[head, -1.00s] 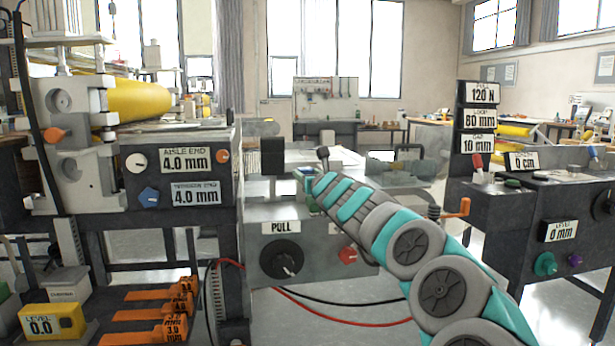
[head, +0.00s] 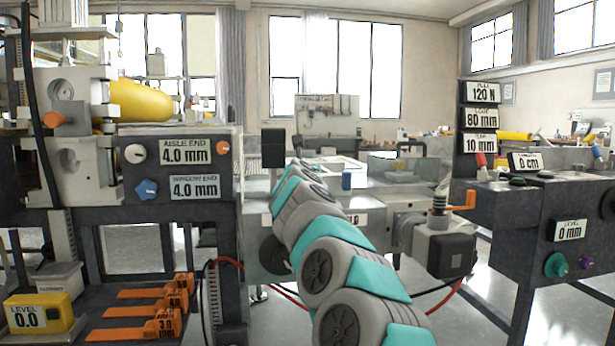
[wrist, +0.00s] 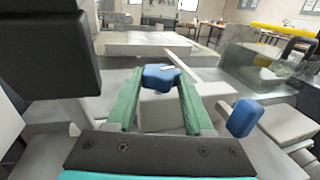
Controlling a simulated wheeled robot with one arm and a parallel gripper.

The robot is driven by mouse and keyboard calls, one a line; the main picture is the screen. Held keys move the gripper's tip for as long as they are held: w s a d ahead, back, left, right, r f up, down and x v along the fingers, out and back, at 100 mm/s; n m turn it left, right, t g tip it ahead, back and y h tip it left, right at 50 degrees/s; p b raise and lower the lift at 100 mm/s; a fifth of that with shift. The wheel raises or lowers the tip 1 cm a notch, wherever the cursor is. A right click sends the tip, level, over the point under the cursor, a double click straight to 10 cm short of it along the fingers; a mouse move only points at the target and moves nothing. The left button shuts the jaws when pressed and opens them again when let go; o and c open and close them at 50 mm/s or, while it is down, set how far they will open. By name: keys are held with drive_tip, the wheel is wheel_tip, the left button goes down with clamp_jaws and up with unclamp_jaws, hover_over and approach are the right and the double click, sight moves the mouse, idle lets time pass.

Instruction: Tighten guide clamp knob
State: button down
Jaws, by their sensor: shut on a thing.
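In the wrist view, a blue lobed knob (wrist: 160,77) sits between the green fingers of my gripper (wrist: 157,88). The fingers are shut on it, one at each side. The knob stands over a pale grey block. A second blue knob (wrist: 243,117) stands to the right, outside the fingers; a blue knob (head: 346,180) also shows right of my arm in the head view. In the head view my own arm hides the gripper and the knob it holds.
A black block (wrist: 45,50) stands close on the left of my gripper; it shows in the head view (head: 273,148) too. A clear block with a black handle (wrist: 270,70) lies right. The control stand (head: 510,195) is at the right, the roller machine (head: 180,150) at the left.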

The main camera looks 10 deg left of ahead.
drive_tip(key=shift+a+m+h, duration=0.15)
drive_tip(key=shift+m+h, duration=0.35)
drive_tip(key=shift+h, duration=0.3)
drive_tip(key=shift+f+h, duration=0.1)
drive_tip(key=shift+h, duration=0.2)
drive_tip(key=shift+c, duration=1.4)
unclamp_jaws()
